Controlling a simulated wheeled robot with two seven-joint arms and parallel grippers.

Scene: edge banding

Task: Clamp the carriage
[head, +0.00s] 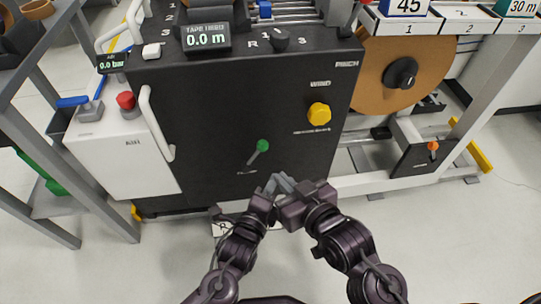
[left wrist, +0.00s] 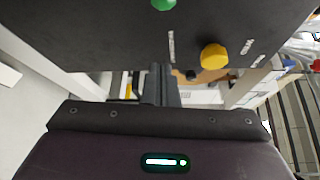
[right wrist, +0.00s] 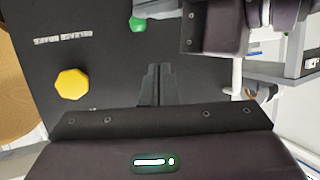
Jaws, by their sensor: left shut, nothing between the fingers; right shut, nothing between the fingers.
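A lever with a green knob (head: 262,146) sits low on the black machine front (head: 215,110), its grey shaft slanting down-left to a small label too blurred to read surely. The green knob also shows at the top edge of the left wrist view (left wrist: 163,4) and of the right wrist view (right wrist: 137,24). My left gripper (head: 270,184) and right gripper (head: 282,182) are close together just below the lever. Both are shut and empty, apart from the knob. The left fingers show in the left wrist view (left wrist: 160,84), the right ones in the right wrist view (right wrist: 157,85). I cannot pick out the carriage.
A yellow knob (head: 319,113) is up-right of the lever. A white cabinet with a handle (head: 157,125) stands left, with a red button (head: 126,100) and blue-handled valve (head: 73,102). A brown reel (head: 404,72) and orange-tipped lever (head: 433,146) are right. Floor in front is clear.

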